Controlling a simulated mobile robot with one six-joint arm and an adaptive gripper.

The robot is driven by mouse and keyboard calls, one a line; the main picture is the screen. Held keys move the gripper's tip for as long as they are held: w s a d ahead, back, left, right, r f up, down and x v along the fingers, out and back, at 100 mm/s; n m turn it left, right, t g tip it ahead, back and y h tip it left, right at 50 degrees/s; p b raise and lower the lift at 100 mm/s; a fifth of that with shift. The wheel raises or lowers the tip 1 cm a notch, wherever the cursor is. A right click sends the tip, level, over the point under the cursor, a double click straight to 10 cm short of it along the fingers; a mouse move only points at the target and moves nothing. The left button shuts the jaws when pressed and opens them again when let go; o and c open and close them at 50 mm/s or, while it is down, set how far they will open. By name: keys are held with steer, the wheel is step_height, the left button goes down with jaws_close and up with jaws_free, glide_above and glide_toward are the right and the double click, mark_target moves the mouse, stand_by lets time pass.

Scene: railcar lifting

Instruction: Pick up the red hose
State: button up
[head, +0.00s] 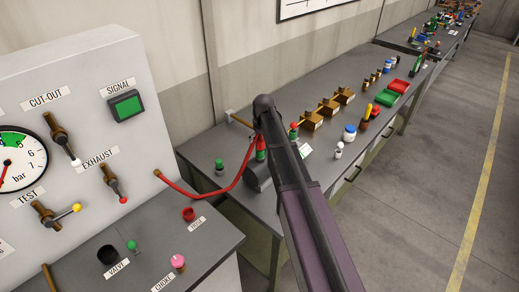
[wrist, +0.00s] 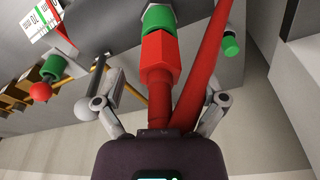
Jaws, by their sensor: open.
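The red hose (head: 206,197) runs in the head view from the panel's front right edge, sags across the gap, and rises to the workbench beside my arm. In the wrist view, a red length of hose (wrist: 202,65) slants upward. Beside it is a red hexagonal fitting (wrist: 157,55) with a green collar above. My gripper (wrist: 158,102) is open, with one finger on each side of the fitting and hose. I cannot tell whether the fingers touch them. In the head view my arm hides much of this spot.
A control panel (head: 75,80) with levers and a gauge stands at the left. The long workbench (head: 345,80) carries brass-coloured bins (head: 328,108), green and red trays (head: 391,92) and a blue-and-white jar (head: 349,133). A green-capped item (head: 219,167) stands near the hose. The floor at right is clear.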

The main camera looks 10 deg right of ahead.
steer(key=shift+f+b, duration=0.35)
steer(key=shift+f, duration=0.25)
jaws_close()
stand_by(0.3)
